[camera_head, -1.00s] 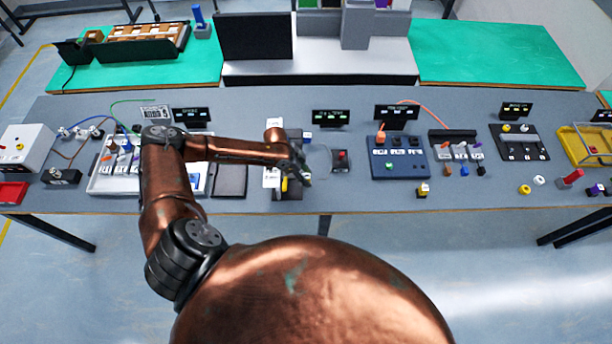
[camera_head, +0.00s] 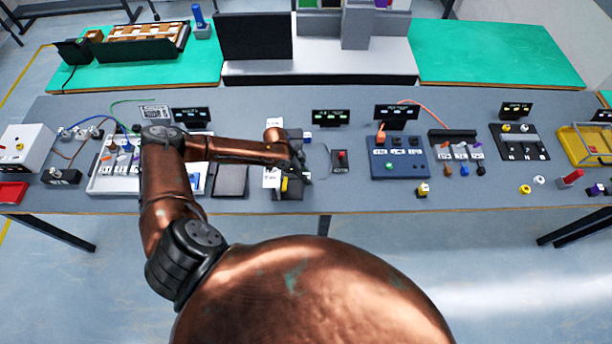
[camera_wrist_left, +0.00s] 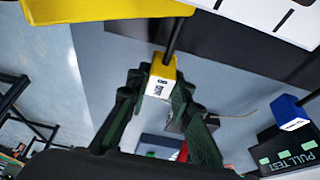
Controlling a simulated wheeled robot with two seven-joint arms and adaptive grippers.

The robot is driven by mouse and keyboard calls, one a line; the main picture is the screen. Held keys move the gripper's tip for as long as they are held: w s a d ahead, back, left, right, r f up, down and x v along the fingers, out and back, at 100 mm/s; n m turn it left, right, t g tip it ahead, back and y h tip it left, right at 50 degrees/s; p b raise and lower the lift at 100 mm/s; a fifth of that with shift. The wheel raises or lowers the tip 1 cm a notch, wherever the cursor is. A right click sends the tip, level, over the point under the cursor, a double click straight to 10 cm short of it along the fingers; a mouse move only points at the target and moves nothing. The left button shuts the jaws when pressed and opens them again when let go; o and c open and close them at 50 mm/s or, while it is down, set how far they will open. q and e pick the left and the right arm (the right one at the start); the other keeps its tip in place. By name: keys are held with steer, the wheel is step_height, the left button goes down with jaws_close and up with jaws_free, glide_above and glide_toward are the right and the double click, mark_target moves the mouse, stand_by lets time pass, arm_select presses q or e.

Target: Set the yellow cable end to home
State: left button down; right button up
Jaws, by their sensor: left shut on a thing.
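The yellow cable end (camera_wrist_left: 161,77), a small yellow block with a white label, sits between the fingers of my left gripper (camera_wrist_left: 165,95) in the left wrist view. The gripper is shut on it. A dark cable runs from it toward the top of that view. In the head view my left gripper (camera_head: 302,174) is over the middle station, and the held cable end cannot be made out there. A yellow piece (camera_head: 284,184) shows on the station just left of the gripper; a larger yellow block (camera_wrist_left: 100,9) fills the wrist view's top left. My right gripper is not in view.
A blue block (camera_wrist_left: 290,112) and the PULL TEST sign (camera_wrist_left: 290,155) are at the wrist view's right. In the head view, a small box with a red button (camera_head: 340,160) is right of the gripper, and a blue panel (camera_head: 398,166) farther right. The bench front between them is clear.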

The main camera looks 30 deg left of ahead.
arm_select(q)
steer(key=shift+a, duration=0.1)
steer(key=shift+s+a+r+p, duration=0.1)
steer(key=shift+s+a+p, duration=0.45)
steer(key=shift+a, duration=0.25)
steer(key=shift+s+a, duration=0.1)
steer(key=shift+a, duration=0.25)
steer(key=c, duration=1.7)
jaws_free()
steer(key=shift+s, duration=0.1)
steer(key=shift+r, duration=0.15)
steer(key=v, duration=1.1)
steer(key=shift+s+a+r, duration=0.1)
steer(key=shift+r, duration=0.1)
